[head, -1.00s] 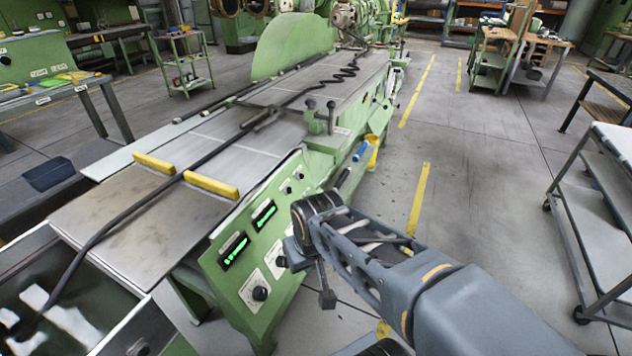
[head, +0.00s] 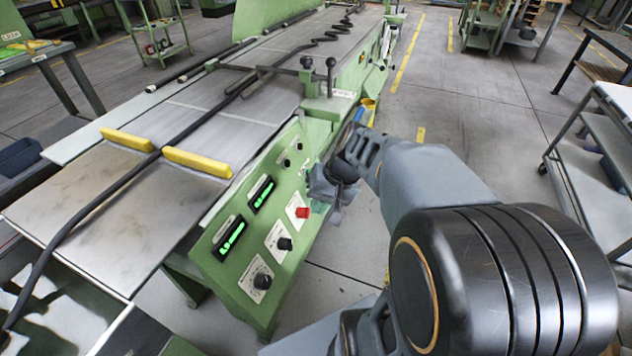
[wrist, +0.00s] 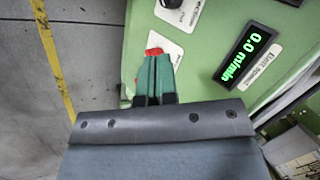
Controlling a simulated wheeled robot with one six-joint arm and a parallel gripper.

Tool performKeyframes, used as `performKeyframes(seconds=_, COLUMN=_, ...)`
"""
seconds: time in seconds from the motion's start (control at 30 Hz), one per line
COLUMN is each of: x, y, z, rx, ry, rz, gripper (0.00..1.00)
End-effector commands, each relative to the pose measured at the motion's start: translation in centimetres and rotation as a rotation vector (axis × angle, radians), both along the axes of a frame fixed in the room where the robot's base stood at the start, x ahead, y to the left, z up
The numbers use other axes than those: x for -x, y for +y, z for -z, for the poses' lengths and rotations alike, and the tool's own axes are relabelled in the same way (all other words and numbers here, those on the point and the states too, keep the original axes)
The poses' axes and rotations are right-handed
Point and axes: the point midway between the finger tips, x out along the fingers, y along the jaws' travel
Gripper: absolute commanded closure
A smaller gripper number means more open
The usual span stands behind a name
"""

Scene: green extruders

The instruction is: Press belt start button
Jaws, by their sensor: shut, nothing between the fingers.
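The green control panel (head: 238,262) slopes along the machine's side. In the head view my gripper (head: 322,194) is small and dark, just right of the button.
Green-lit displays (head: 230,236) sit left of the knobs; one in the wrist view (wrist: 250,57) reads 0.0 m/min. A black cable (head: 100,199) runs along the conveyor between yellow guides (head: 198,162). A grey cart (head: 607,165) stands right, with open floor between.

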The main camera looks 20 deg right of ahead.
Motion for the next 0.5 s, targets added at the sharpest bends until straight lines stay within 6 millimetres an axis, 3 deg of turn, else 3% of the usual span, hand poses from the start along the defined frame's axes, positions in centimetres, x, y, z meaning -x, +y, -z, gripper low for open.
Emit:
performKeyframes(seconds=0.03, x=-1.4, y=-1.7, z=2.2, rx=-0.106, ry=-0.003, rz=0.077, gripper=1.0)
performKeyframes(seconds=0.2, x=-5.4, y=-7.6, z=3.4, rx=-0.416, ry=-0.137, rz=0.262, gripper=1.0)
performKeyframes(seconds=0.4, x=-7.4, y=-14.2, z=3.7, rx=-0.606, ry=-0.332, rz=0.402, gripper=1.0)
performKeyframes(seconds=0.5, x=-7.7, y=-16.0, z=3.5, rx=-0.643, ry=-0.388, rz=0.433, gripper=1.0)
